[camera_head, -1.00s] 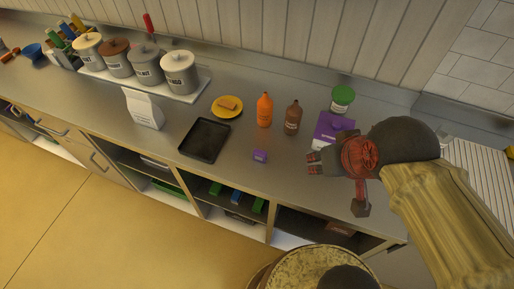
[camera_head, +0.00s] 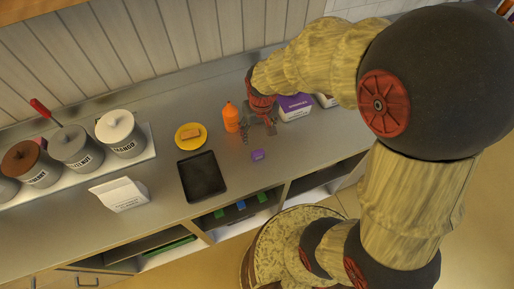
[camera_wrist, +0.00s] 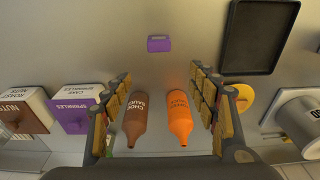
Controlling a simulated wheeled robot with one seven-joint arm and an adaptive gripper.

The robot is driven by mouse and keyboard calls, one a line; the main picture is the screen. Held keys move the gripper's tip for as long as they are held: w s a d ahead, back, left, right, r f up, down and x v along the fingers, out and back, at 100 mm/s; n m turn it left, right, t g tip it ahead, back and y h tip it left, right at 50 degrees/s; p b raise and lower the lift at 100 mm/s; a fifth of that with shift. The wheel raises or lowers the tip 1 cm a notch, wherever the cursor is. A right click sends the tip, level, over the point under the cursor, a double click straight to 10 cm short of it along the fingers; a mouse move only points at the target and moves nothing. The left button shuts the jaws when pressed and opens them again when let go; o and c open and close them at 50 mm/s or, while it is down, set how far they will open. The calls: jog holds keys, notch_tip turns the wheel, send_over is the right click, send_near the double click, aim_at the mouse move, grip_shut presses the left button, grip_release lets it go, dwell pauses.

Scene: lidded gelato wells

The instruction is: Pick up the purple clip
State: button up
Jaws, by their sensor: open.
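The purple clip (camera_head: 258,155) is a small purple block lying on the steel counter, right of the black tray in the head view. In the wrist view the clip (camera_wrist: 159,44) lies at top centre, beyond my fingertips and apart from them. My gripper (camera_head: 258,128) is open above the counter, behind the clip in the head view. In the wrist view my gripper (camera_wrist: 164,85) has its two fingers spread wide, with nothing held. The brown and orange bottles show between the fingers, below.
An orange bottle (camera_head: 231,118) and a brown bottle (camera_wrist: 136,115) stand close to my gripper. The counter around the clip is clear.

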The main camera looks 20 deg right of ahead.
aim_at(257, 151)
jog(key=shift+g, duration=0.7)
notch_tip(257, 151, down, 10)
jog(key=shift+f+p, duration=0.2)
jog(key=shift+p, duration=0.85)
jog(key=shift+w+f, duration=0.2)
jog(key=shift+f, duration=1.2)
jog(key=shift+w+f, duration=0.15)
jog(key=shift+f, duration=1.2)
jog(key=shift+c, duration=0.7)
jog(key=c, duration=0.7)
jog(key=shift+c, duration=0.4)
